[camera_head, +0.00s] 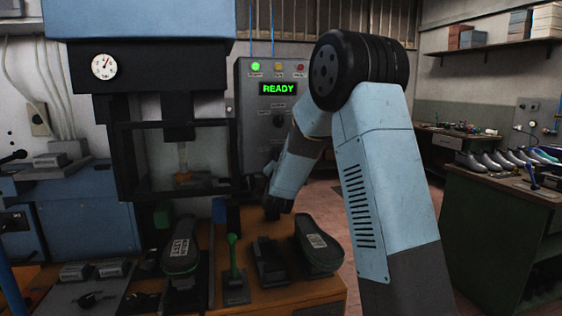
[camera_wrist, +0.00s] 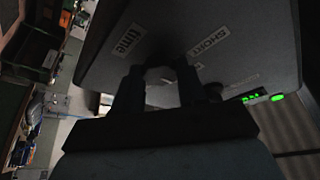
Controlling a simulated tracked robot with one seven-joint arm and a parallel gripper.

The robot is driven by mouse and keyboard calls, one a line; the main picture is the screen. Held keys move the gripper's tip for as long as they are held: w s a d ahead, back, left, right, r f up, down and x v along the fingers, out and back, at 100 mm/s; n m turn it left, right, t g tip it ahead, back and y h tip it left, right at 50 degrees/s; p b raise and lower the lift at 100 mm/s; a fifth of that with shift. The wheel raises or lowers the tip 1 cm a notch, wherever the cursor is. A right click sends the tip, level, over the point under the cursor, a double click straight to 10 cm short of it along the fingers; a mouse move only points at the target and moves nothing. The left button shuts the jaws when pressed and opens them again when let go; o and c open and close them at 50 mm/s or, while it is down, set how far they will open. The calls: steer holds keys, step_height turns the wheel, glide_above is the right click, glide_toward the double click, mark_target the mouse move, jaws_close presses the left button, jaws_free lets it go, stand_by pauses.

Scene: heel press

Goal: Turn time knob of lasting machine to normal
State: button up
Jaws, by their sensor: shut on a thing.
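The lasting machine's control box (camera_head: 248,120) is grey, with a green READY display and indicator lights on its front. In the wrist view, its dark panel (camera_wrist: 240,45) fills the top right, with a white "time" label (camera_wrist: 127,40) and a "SHORT" label (camera_wrist: 209,41). My gripper (camera_wrist: 160,76) is at the panel beside these labels, with its two dark fingers closed on the time knob. The knob is mostly hidden in shadow between the fingers, so its pointer setting cannot be read. In the head view, my forearm covers part of the box's right and lower front.
The blue-and-black press (camera_head: 150,25) with a gauge stands left of the box. Shoe lasts (camera_head: 182,245) and a green-handled tool (camera_head: 233,258) are on the wooden bench below. A green workbench (camera_head: 500,215) with shoes is at right. Floor shows between the benches.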

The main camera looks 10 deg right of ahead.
steer(key=o, duration=1.1)
steer(key=shift+c, duration=0.2)
steer(key=v, duration=1.4)
steer(key=shift+w, duration=0.15)
steer(key=s+d+r+n+g+y, duration=0.1)
steer(key=s+n+g, duration=0.4)
steer(key=s, duration=1.3)
steer(key=s+d+r+n+g+y, duration=0.2)
steer(key=s+n+g, duration=0.4)
steer(key=s, duration=1.2)
steer(key=d+g+y, duration=0.1)
steer(key=g+y, duration=0.1)
steer(key=g, duration=0.2)
steer(key=shift+d, duration=0.15)
